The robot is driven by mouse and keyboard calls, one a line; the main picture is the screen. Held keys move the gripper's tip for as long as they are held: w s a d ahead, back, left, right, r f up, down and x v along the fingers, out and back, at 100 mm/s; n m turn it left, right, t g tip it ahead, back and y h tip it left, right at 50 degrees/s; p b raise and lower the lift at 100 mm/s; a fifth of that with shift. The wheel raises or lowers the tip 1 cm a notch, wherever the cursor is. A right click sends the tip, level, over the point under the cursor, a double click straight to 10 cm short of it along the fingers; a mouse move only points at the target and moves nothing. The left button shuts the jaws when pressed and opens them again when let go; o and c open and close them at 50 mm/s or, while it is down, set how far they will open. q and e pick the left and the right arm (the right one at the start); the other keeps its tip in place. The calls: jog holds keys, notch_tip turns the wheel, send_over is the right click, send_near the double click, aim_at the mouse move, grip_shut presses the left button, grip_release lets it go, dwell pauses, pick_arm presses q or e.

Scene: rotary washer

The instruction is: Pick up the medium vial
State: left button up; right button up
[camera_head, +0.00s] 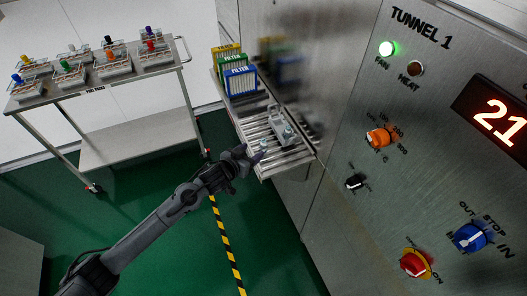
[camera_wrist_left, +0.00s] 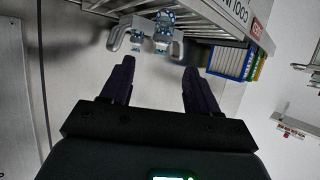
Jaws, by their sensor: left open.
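My left gripper (camera_head: 256,154) is open and empty at the front edge of the slatted shelf. In the left wrist view its two dark fingers (camera_wrist_left: 157,72) are apart, with bare space between them. A small metal carrier (camera_head: 284,127) with a looped handle stands on the shelf, just beyond the fingers. In the left wrist view, small clear bluish vials (camera_wrist_left: 163,43) sit at the carrier, ahead of the fingers and apart from them. I cannot tell which one is the medium vial. A small pale glassy piece (camera_head: 264,144) shows beside the fingertips in the head view. My right gripper is not in view.
The slatted shelf (camera_head: 267,163) juts from the steel machine wall. Yellow, green and blue filter boxes (camera_head: 241,82) stand at its far end. A control panel with knobs is at right. A cart (camera_head: 98,84) with several colour-capped carriers stands at back left.

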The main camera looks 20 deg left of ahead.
aim_at(262, 143)
pick_arm(q)
jog(key=x, duration=0.3)
jog(key=shift+w+d, duration=0.1)
jog(key=shift+w, duration=0.3)
jog(key=shift+b+x, duration=0.75)
jog(key=shift+x, duration=2.45)
jog(key=c, duration=1)
